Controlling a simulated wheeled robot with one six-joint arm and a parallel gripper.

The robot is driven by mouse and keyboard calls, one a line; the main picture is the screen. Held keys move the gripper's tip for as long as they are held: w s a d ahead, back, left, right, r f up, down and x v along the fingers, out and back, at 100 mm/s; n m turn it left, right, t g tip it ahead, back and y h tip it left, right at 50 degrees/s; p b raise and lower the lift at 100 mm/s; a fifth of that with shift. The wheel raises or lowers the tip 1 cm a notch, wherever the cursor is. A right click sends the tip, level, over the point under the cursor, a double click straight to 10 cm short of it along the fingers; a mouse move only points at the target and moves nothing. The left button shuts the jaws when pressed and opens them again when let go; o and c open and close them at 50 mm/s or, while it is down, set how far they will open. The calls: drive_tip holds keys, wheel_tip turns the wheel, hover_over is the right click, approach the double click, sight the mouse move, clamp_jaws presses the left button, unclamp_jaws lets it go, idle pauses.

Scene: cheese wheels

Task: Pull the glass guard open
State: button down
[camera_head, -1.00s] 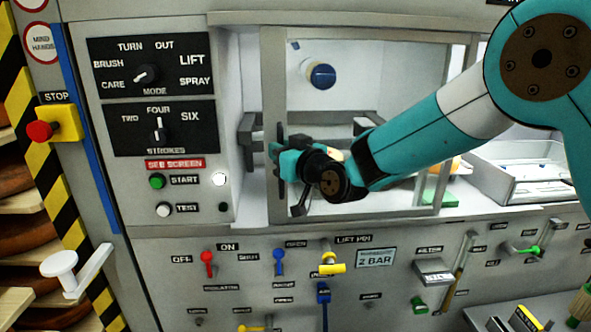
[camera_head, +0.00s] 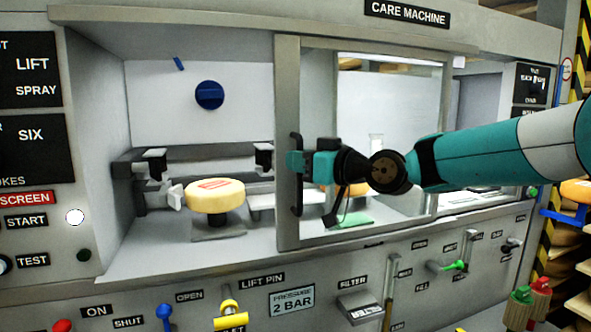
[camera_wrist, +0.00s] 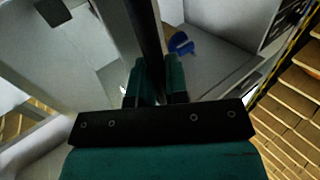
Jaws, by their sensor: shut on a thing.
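The glass guard (camera_head: 286,90) is a clear pane in a grey metal frame on the front of the care machine. It stands to the right of the bay, whose left part is uncovered. Its dark upright handle (camera_head: 296,202) is on the left frame post. My gripper (camera_head: 297,162) is shut on this handle, with my arm reaching in from the right. In the wrist view, the teal fingers (camera_wrist: 157,82) sit on both sides of a dark upright bar, the handle (camera_wrist: 150,35).
A yellow cheese wheel (camera_head: 215,196) sits on a stand in the uncovered bay, between dark clamps (camera_head: 157,163). A blue knob (camera_head: 209,95) is on the back wall. Levers and a yellow lift pin handle (camera_head: 231,315) stick out from the lower panel.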

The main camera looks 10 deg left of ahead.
drive_tip(key=shift+w+d, duration=0.25)
drive_tip(key=shift+d, duration=0.1)
drive_tip(key=c, duration=1.1)
unclamp_jaws()
drive_tip(key=shift+c, duration=0.2)
drive_tip(key=shift+d, duration=0.1)
drive_tip(key=b+v, duration=0.4)
drive_tip(key=v, duration=1.3)
drive_tip(key=shift+b, duration=0.3)
drive_tip(key=shift+s+d, duration=0.1)
drive_tip(key=shift+s, duration=0.05)
